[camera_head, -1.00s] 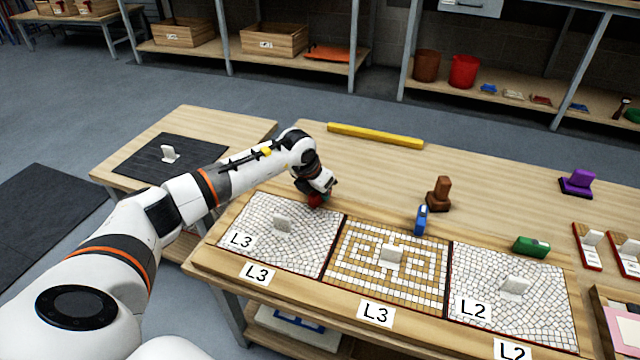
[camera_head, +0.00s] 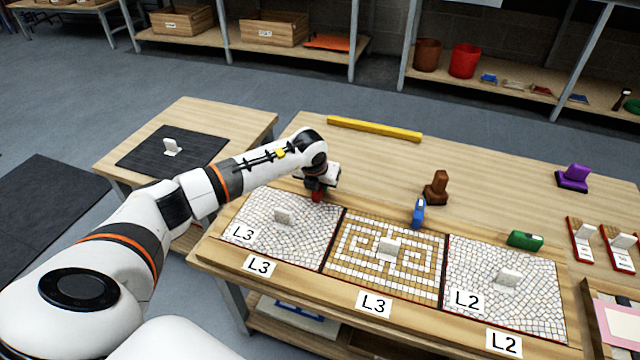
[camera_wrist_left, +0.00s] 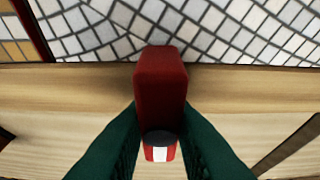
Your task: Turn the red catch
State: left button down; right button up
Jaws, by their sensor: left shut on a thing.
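The red catch (camera_head: 318,197) sits at the back edge of the left mosaic panel (camera_head: 262,234), which is labelled L3. In the left wrist view the red catch (camera_wrist_left: 160,82) points over the panel's white tiles (camera_wrist_left: 215,28), with a dark round part and a red-and-white piece at its near end. My left gripper (camera_head: 318,190) is at the catch from above. In the left wrist view its green fingers (camera_wrist_left: 158,145) are shut on the catch, one on each side. My right gripper is not in view.
A blue catch (camera_head: 419,212) stands behind the middle panel (camera_head: 343,272), and a green catch (camera_head: 524,240) behind the right panel (camera_head: 460,310). A brown block (camera_head: 436,188) and a yellow bar (camera_head: 375,129) lie farther back. Bare wood lies between them.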

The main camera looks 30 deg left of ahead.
pick_arm(q)
jog(key=c, duration=1.3)
grip_release()
jog(key=p+v, duration=0.1)
jog(key=v, duration=0.6)
jog(key=shift+p, duration=0.4)
jog(key=v, duration=0.5)
jog(key=shift+p, duration=0.35)
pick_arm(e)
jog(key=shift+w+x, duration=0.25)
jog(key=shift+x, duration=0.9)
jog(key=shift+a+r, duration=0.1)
